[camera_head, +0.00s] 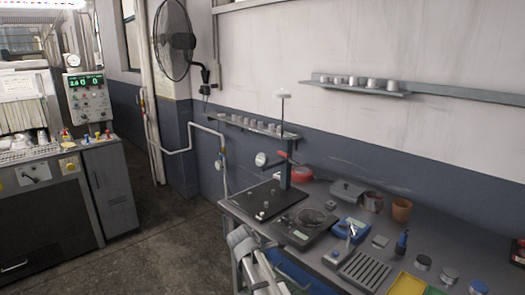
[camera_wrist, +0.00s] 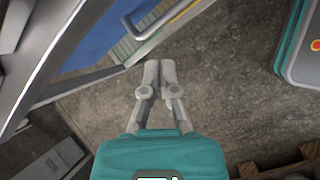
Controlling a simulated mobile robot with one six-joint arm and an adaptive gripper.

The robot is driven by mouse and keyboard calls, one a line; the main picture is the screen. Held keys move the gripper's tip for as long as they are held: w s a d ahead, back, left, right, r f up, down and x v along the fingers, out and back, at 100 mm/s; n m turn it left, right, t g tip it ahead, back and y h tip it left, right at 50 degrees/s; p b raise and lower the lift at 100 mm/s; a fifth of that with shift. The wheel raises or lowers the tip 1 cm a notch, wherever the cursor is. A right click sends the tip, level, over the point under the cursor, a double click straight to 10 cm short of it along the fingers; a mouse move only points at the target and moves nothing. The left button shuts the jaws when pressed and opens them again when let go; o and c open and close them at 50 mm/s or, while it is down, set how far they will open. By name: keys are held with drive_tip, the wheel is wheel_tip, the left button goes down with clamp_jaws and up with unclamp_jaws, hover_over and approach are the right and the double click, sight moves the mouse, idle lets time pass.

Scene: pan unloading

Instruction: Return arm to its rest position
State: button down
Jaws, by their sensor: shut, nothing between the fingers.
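My gripper (camera_wrist: 151,80) shows in the wrist view with its two grey fingers together and nothing between them. It hangs over bare grey floor, below a teal housing of my own arm. In the head view, pale grey parts of my arm show at the lower middle, beside the workbench's left front corner. The gripper's fingertips cannot be made out there. The workbench (camera_head: 236,207) carries a dark scale-like device (camera_head: 304,226) with a round top and a black stand plate (camera_head: 262,200) with an upright post.
A machine cabinet (camera_head: 109,190) stands at the left, with open floor (camera_head: 170,235) between it and the bench. A blue surface (camera_wrist: 105,33) and metal frame lie close at upper left in the wrist view. A teal-edged box (camera_wrist: 301,45) is at upper right.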

drive_tip(key=s+d+r+m+g+y+p, duration=0.2)
drive_tip(key=s+d+m+y+p, duration=0.3)
drive_tip(key=s+d+m, duration=1)
drive_tip(key=shift+s+r+m+g, duration=0.25)
drive_tip(key=shift+s+m+g, duration=0.55)
drive_tip(key=shift+s+m, duration=1.15)
drive_tip(key=shift+w, duration=0.2)
